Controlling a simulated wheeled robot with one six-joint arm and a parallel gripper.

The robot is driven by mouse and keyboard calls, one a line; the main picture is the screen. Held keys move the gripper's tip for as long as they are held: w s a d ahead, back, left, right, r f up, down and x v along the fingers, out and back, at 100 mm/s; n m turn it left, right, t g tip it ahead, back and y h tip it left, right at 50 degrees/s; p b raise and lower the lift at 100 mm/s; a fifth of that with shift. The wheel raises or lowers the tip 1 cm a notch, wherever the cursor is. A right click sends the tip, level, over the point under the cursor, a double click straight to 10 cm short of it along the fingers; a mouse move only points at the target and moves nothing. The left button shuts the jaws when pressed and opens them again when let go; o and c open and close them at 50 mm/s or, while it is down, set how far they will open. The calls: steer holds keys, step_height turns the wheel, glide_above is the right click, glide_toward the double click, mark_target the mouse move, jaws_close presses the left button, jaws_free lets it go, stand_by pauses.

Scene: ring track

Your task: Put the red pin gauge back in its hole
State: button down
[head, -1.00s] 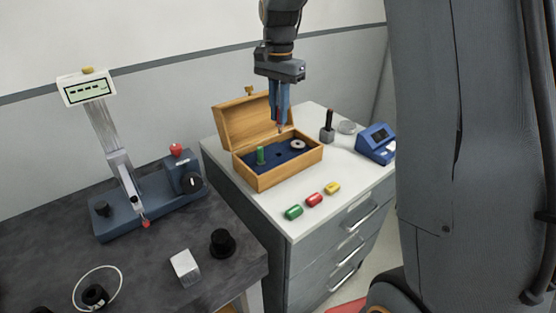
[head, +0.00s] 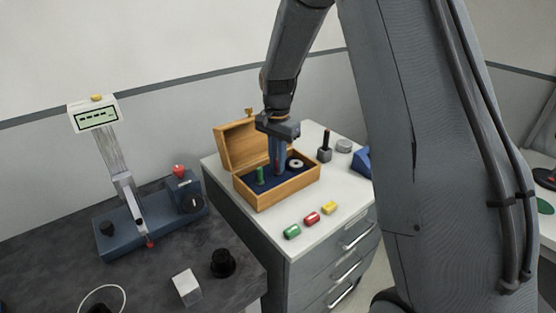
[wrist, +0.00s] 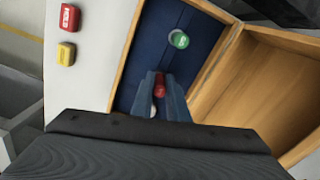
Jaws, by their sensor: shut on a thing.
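The red pin gauge (wrist: 160,85) is held between the fingers of my gripper (wrist: 163,88) in the wrist view. In the head view my gripper (head: 279,166) points down inside the open wooden box (head: 272,200), over its dark blue insert (head: 262,187). The fingers cover most of the pin there. I cannot tell whether its lower end is in a hole. The green pin gauge (head: 260,175) stands upright in the insert, left of my fingers; it also shows in the wrist view (wrist: 180,40). A pale ring (head: 296,163) lies at the right of the insert.
The box lid (head: 240,147) stands open behind. Green (head: 292,232), red (head: 312,219) and yellow (head: 330,208) labelled pieces lie in front on the white cabinet top. A dark handled tool (head: 325,148) and a blue device (head: 363,160) stand right. A gauge stand (head: 125,190) is on the dark bench.

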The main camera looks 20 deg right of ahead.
mark_target(275, 172)
steer(key=c, duration=1.7)
jaws_free()
steer(key=shift+f+b, duration=0.15)
steer(key=shift+b, duration=0.15)
steer(key=r+b, duration=0.1)
steer(key=r, duration=0.3)
steer(key=r+b, duration=0.1)
steer(key=r, duration=0.2)
steer(key=shift+w+a+b, duration=0.2)
steer(key=shift+a+b, duration=0.1)
steer(key=s+f+n, duration=0.2)
steer(key=s+n, duration=0.1)
steer(key=s, duration=0.5)
steer(key=s+f+n, duration=0.2)
steer(key=s+n, duration=0.2)
steer(key=s, duration=0.5)
steer(key=s+f+n, duration=0.3)
steer(key=s, duration=0.5)
steer(key=shift+s+d+n+t, duration=0.15)
steer(key=shift+d+n+t, duration=0.15)
steer(key=shift+d+t, duration=0.1)
